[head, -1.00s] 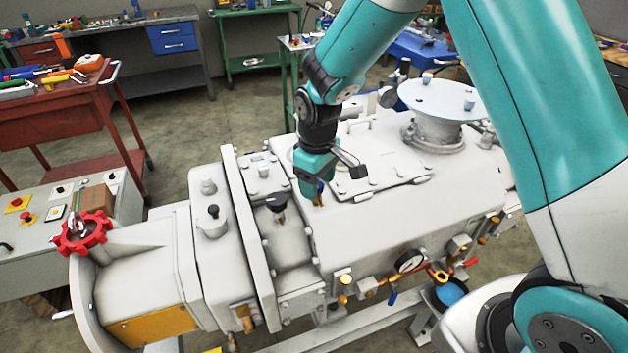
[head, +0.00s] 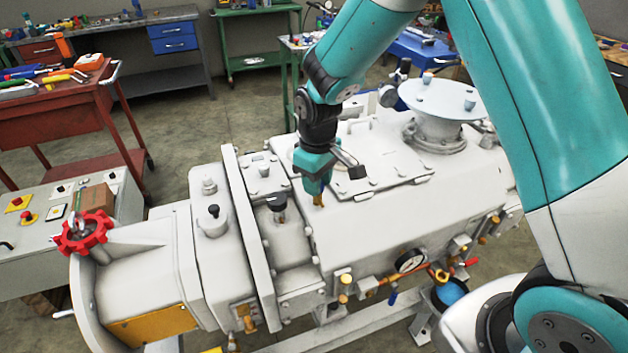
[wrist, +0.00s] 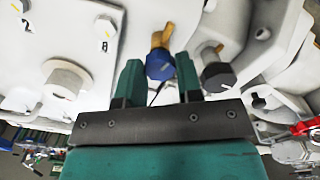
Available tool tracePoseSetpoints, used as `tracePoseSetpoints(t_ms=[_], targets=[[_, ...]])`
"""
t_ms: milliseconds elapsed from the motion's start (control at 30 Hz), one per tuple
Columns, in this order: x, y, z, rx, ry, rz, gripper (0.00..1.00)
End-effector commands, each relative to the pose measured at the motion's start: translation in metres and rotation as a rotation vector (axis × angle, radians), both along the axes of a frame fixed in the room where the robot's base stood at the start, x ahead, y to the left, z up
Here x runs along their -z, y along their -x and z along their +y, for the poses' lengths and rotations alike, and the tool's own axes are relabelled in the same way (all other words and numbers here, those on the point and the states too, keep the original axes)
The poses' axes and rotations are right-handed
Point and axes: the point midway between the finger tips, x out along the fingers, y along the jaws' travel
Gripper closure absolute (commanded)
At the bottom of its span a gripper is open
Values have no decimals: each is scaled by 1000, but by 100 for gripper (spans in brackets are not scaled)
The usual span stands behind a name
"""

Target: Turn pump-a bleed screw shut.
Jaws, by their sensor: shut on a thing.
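A small screw with a blue head (wrist: 160,67) and a brass part stands on the white pump housing. I take it for the pump-a bleed screw, though no label for it can be read. My gripper (wrist: 158,64) has its two teal fingers on either side of the blue head and is shut on it. In the head view my gripper (head: 316,192) points down at the housing top, with a brass bit of the screw (head: 318,200) showing below the fingers. The rest of the screw is hidden there.
A dark-capped knob (wrist: 217,76) stands close to the right finger; a black-topped fitting (head: 278,206) stands left of my gripper in the head view. A flat bolted cover (head: 385,172) lies to the right. A red handwheel (head: 80,232) is at far left.

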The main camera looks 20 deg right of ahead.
Motion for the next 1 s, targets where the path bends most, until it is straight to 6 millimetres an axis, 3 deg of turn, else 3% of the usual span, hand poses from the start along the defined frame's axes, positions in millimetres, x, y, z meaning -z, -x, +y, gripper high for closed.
tracePoseSetpoints(t_ms=[367, 1000], targets=[[-1, 1, 0, 156, -1, 3, 91], [-1, 1, 0, 758, 2, 4, 91]])
